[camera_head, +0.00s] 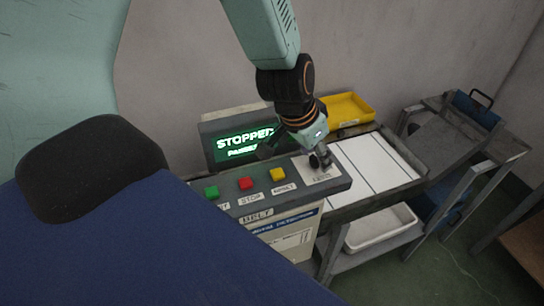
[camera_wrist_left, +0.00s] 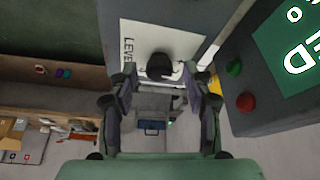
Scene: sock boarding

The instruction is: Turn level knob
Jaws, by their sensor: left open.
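The control panel (camera_head: 262,197) has a round dark level knob (camera_wrist_left: 160,66) on a white plate marked LEVEL (camera_wrist_left: 127,45). My left gripper (camera_head: 316,158) is over the panel's right end, pointing down at the plate. In the left wrist view, my left gripper (camera_wrist_left: 159,76) is open. Its two fingertips show on either side of the knob, and I cannot tell whether they touch it. In the head view the gripper covers most of the knob. My right gripper is in neither view.
Green (camera_head: 211,192), red (camera_head: 245,183) and yellow (camera_head: 278,174) buttons stand left of the knob. A lit display (camera_head: 243,143) reading STOPPED rises behind them. A white-topped belt (camera_head: 370,165), a yellow tray (camera_head: 346,109) and a white bin (camera_head: 380,229) are to the right.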

